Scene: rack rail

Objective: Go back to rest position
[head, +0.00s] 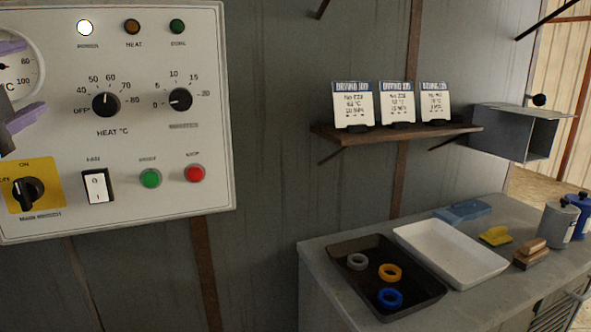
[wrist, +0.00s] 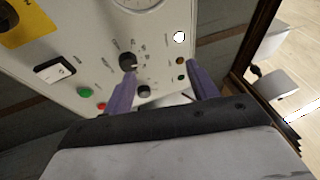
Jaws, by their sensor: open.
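My gripper (head: 35,77) is at the left edge of the head view, in front of the white control panel (head: 140,215). Its two purple fingers are spread apart with nothing between them. In the wrist view my gripper (wrist: 161,70) points at the panel, which appears turned. The heat knob (head: 106,104) points near 60, and the timer knob (head: 180,99) points near 0. The main switch (head: 28,193) is on a yellow plate. The white lamp (head: 85,27) is lit; the amber (head: 132,27) and green (head: 177,26) lamps look dark. My gripper partly hides the dial (head: 36,62).
A shelf (head: 430,133) holds three cards. A grey metal box (head: 500,140) juts from the wall. The bench below bears a dark tray (head: 345,290) with three rings, a white tray (head: 440,262), a sponge (head: 495,236), a brush (head: 531,254) and bottles (head: 558,223).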

